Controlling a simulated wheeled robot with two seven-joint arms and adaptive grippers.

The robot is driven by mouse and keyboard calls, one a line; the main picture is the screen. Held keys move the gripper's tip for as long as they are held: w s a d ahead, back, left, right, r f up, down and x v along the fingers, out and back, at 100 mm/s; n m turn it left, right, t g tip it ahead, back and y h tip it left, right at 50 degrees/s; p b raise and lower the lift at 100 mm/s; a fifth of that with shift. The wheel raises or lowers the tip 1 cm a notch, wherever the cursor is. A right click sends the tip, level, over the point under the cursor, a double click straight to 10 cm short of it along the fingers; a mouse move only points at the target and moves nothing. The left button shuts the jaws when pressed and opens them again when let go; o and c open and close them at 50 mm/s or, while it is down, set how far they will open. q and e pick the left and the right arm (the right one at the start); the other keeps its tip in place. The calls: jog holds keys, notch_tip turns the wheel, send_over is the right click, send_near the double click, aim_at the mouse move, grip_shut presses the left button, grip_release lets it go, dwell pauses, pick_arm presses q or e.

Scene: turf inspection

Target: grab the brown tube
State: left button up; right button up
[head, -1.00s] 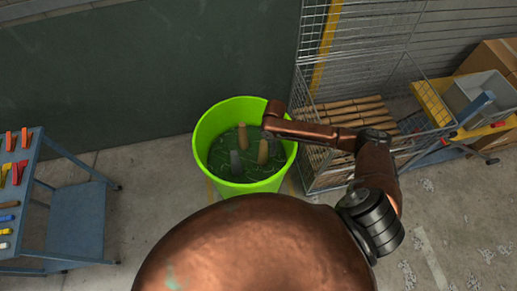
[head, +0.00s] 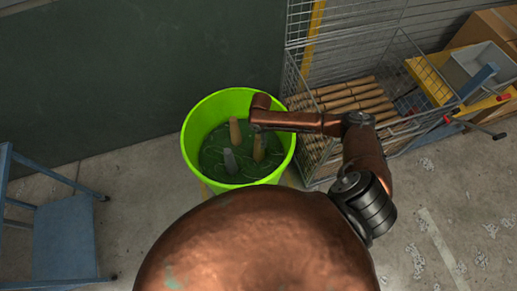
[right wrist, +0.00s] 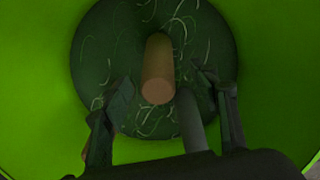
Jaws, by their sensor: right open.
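A brown tube (head: 235,131) stands upright in the bright green bucket (head: 189,133). In the right wrist view, my right gripper (right wrist: 165,85) is open and points down into the bucket. The grey tube (right wrist: 190,122) is near the right finger.
The bucket's green wall (right wrist: 35,80) surrounds my right gripper. A wire cage (head: 392,103) with bamboo poles stands right of the bucket, beside a yellow cart (head: 432,82). A blue stand (head: 65,235) is at left. Concrete floor is clear between stand and bucket.

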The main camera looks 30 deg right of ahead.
aim_at(259, 147)
jog(key=f, duration=0.4)
jog(key=f+b, duration=0.1)
jog(key=shift+w+a+f, duration=0.2)
jog(key=shift+w+f, duration=0.05)
jog(key=shift+f, duration=0.15)
jog(key=shift+c, duration=0.4)
jog(key=c, duration=1.1)
